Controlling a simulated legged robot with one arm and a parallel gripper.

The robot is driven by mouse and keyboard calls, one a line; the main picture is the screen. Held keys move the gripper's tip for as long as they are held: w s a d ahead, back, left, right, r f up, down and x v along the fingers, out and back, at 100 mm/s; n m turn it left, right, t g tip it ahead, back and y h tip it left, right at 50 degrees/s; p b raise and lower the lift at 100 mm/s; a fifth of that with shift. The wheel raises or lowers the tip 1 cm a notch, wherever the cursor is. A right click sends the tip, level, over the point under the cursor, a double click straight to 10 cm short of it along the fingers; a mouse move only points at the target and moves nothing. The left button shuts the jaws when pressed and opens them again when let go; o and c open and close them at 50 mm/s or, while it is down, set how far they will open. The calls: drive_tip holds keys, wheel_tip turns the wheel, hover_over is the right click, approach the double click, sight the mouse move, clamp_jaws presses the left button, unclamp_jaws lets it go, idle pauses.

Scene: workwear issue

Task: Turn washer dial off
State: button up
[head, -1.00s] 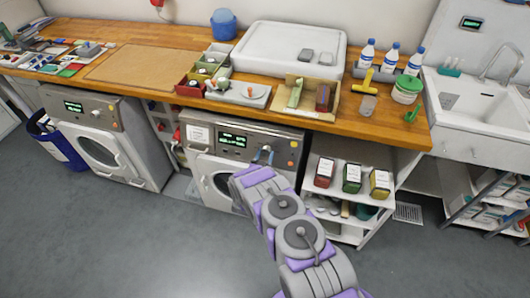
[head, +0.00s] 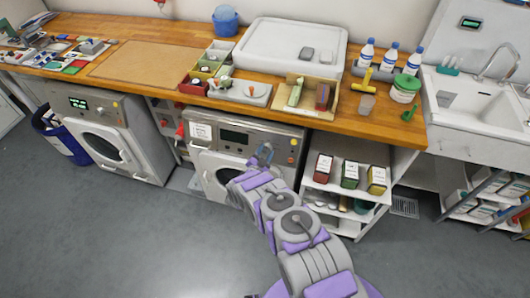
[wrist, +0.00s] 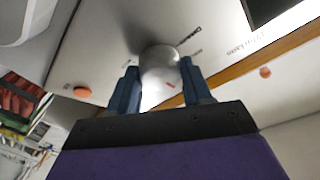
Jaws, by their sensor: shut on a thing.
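The middle washer (head: 207,158) stands under the wooden counter, with its display (head: 235,136) dark. Its grey round dial (wrist: 159,62) sits between my gripper's two blue fingers in the wrist view and shows a small red mark. My gripper (wrist: 157,84) is shut on this dial. In the head view my gripper (head: 263,154) is at the right part of the washer's control panel and hides the dial there. Printed labels ring the dial, too blurred to read fully.
Another washer (head: 105,125) at the left has a lit display. An orange button (head: 293,142) is on the panel right of my gripper. A shelf with several boxes (head: 349,174) stands to the right. Grey floor (head: 110,230) in front is clear.

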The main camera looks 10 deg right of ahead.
drive_tip(key=o, duration=1)
drive_tip(key=shift+o, duration=0.2)
drive_tip(key=shift+s+a, duration=0.1)
drive_tip(key=p+v, duration=0.2)
drive_tip(key=v, duration=1.5)
drive_tip(key=shift+a, duration=0.1)
